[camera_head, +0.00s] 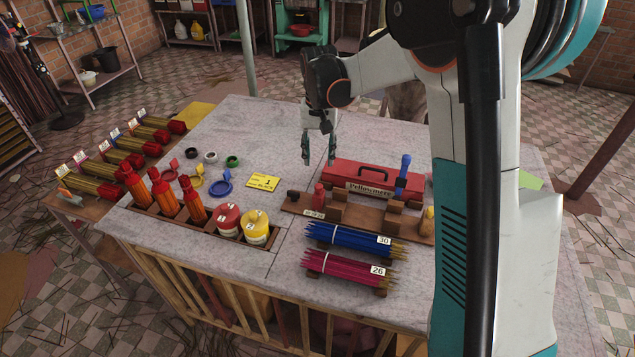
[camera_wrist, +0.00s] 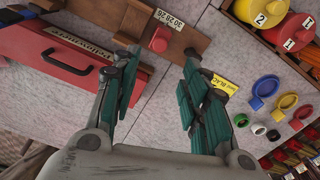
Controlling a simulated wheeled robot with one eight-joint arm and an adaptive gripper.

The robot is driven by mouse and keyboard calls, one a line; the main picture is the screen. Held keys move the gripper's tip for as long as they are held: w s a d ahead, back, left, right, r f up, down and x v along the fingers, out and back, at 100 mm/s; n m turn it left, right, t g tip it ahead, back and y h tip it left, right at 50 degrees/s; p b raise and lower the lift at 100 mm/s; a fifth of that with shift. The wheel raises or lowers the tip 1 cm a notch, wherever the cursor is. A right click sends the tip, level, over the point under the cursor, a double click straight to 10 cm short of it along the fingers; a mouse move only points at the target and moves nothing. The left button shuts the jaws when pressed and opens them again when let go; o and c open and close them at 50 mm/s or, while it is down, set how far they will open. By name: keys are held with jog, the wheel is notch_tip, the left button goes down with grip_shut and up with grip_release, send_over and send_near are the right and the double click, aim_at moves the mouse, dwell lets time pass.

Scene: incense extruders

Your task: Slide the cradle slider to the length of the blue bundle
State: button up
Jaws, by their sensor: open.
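The wooden cradle (camera_head: 378,218) lies on the stone-topped table in front of the red toolbox. A red slider knob (camera_head: 319,197) stands near its left end; the knob also shows in the wrist view (camera_wrist: 159,39), beside a number strip (camera_wrist: 168,18). The slider's exact setting is too small to read. The blue bundle (camera_head: 345,239), tagged 30, lies just in front of the cradle. My gripper (camera_head: 319,161) is open and empty, above the table behind the cradle's left end. In the wrist view, the knob lies just beyond and between my fingertips (camera_wrist: 160,56).
The red toolbox (camera_head: 350,176) and an upright blue-handled tool (camera_head: 403,174) stand close behind the cradle. A magenta bundle (camera_head: 340,268), tagged 26, lies in front. Yellow (camera_head: 257,222) and red (camera_head: 229,214) canisters, coloured rings and a yellow card (camera_head: 263,181) lie to the left.

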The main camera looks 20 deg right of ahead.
aim_at(319, 186)
notch_tip(319, 186, down, 11)
jog(key=shift+r+b, duration=0.1)
jog(key=shift+b, duration=1)
grip_shut()
